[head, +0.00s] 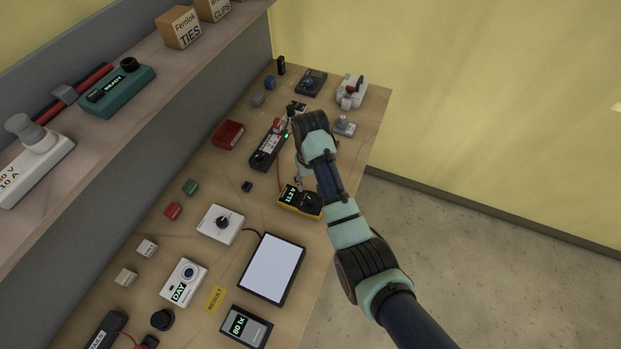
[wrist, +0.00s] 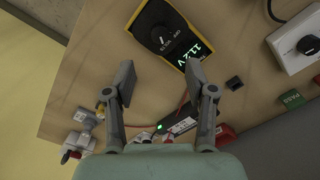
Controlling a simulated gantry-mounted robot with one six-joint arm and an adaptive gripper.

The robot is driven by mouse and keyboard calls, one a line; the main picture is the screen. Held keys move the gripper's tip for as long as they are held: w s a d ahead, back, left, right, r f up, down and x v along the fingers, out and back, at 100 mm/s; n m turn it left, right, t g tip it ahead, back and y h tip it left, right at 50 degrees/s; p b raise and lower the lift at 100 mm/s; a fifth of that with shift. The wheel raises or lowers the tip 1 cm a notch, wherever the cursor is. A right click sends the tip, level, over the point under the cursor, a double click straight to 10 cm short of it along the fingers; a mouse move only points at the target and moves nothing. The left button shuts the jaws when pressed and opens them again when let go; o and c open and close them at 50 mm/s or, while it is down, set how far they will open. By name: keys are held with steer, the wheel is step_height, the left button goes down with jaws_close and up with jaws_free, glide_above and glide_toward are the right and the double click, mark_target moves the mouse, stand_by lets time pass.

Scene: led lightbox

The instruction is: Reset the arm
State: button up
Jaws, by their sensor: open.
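My arm reaches over the workbench (head: 330,262) from the lower right in the head view. My gripper (wrist: 163,82) is open and empty in the wrist view, its two fingers spread apart above the bench. In the head view the fingers are mostly hidden by the wrist. A yellow multimeter (wrist: 163,34) reading about 11.2 V lies beyond the fingertips; it also shows beside my arm in the head view (head: 290,196). A black device with a green light (head: 266,152) lies left of my wrist in the head view, with red leads near it.
A lit white panel (head: 272,267), a white dial box (head: 221,224), a DAY box (head: 184,283) and a lux meter (head: 246,327) stand on the near bench. Small blocks and a red box (head: 228,133) lie farther left. A shelf (head: 120,110) with devices overhangs the left side. The right floor is clear.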

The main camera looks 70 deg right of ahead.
steer(key=shift+r, duration=0.7)
